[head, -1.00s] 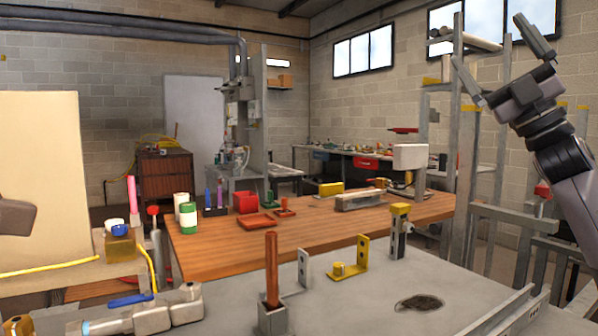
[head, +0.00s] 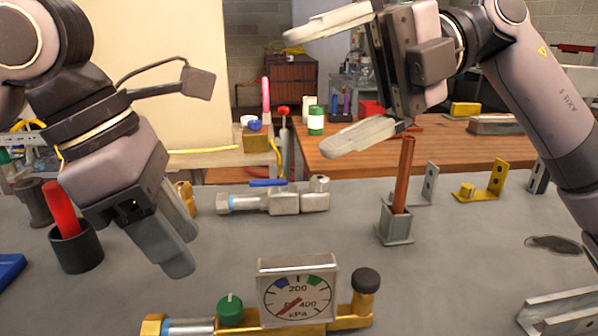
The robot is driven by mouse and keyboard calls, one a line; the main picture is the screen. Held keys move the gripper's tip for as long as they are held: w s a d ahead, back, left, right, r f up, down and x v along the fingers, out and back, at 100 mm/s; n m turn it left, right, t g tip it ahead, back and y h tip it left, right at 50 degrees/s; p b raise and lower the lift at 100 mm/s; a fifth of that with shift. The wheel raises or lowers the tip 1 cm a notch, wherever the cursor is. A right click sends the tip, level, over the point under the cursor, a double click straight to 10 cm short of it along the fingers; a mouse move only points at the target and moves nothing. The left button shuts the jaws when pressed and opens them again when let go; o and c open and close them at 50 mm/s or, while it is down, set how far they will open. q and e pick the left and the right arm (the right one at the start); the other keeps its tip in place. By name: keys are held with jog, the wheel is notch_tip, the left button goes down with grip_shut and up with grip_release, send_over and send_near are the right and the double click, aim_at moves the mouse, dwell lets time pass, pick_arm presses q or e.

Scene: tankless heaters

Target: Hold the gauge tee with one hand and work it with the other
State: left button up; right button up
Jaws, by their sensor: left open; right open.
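The gauge tee (head: 342,321) lies on the grey bench at the bottom of the head view. It has a brass body, a square gauge (head: 298,296) marked kPa, a green knob (head: 230,309) on the left and a black-capped stub (head: 365,281) on the right. The picture's lower edge cuts it off. My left gripper (head: 184,238) is open and empty, pointing down above the bench, left of and behind the gauge. My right gripper (head: 312,92) is open and empty, high above the bench, its fingers pointing left. Neither gripper touches the tee.
A blue-handled valve fitting (head: 290,201) lies behind the tee. A copper rod (head: 403,175) stands in a grey holder to the right. A dark cup (head: 76,246) with a red-handled tool stands at the left. Bench between tee and holder is clear.

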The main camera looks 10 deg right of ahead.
aim_at(297, 262)
jog(key=s+a+f+h, duration=0.1)
jog(key=f+h, duration=0.2)
jog(key=h, duration=0.1)
jog(key=a+f+m+t+h, duration=0.1)
jog(key=a+f+h, duration=0.1)
jog(key=f+h, duration=0.1)
jog(key=s+a+f+t+h, duration=0.1)
jog(key=f+h, duration=0.3)
jog(key=h, duration=0.1)
jog(key=shift+s+a+m, duration=0.2)
jog(key=shift+s+m, duration=0.1)
jog(key=shift+m, duration=0.1)
jog(key=shift+w+d+f+m+t+h, duration=0.1)
jog(key=shift+d+f+m+t+h, duration=0.2)
jog(key=shift+t+h, duration=0.4)
jog(key=shift+f, duration=3.55)
